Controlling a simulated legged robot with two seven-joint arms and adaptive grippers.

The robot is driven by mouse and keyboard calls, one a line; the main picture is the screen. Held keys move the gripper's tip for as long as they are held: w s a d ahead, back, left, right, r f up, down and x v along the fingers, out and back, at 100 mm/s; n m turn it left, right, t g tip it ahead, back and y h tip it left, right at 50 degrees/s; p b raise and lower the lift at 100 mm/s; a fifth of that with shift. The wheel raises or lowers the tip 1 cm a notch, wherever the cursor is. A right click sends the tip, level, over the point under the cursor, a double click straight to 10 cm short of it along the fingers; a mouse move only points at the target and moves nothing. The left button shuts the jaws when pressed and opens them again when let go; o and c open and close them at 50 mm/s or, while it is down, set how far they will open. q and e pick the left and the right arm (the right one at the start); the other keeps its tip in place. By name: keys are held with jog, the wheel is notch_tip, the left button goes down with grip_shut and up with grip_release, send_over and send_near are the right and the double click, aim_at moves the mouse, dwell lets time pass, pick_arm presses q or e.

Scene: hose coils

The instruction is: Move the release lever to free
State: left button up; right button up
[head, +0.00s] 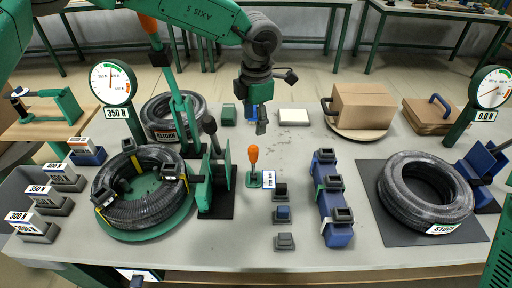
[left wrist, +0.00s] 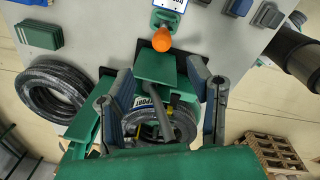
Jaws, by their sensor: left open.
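The release lever with an orange knob (head: 253,155) stands roughly upright on a small green base in the middle of the table. A white and blue label (head: 268,180) is beside it, too small to read. My left gripper (head: 262,128) hangs above and behind the lever, apart from it, open and empty. In the left wrist view the orange knob (left wrist: 162,40) shows beyond the open fingers (left wrist: 160,85). My right gripper is in neither view.
A green clamp stand (head: 211,180) is just left of the lever. Small dark and blue blocks (head: 282,213) lie to its front right, with a blue rack (head: 333,205) beyond. Hose coils lie left (head: 140,205) and right (head: 428,190). A dial (head: 110,80) reads 350 N on its plate.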

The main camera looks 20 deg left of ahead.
aim_at(253, 147)
pick_arm(q)
jog(key=f, duration=1.2)
jog(key=shift+w+a+f+p, duration=0.15)
jog(key=shift+a+f+p, duration=0.05)
jog(key=shift+a+p, duration=0.15)
grip_shut()
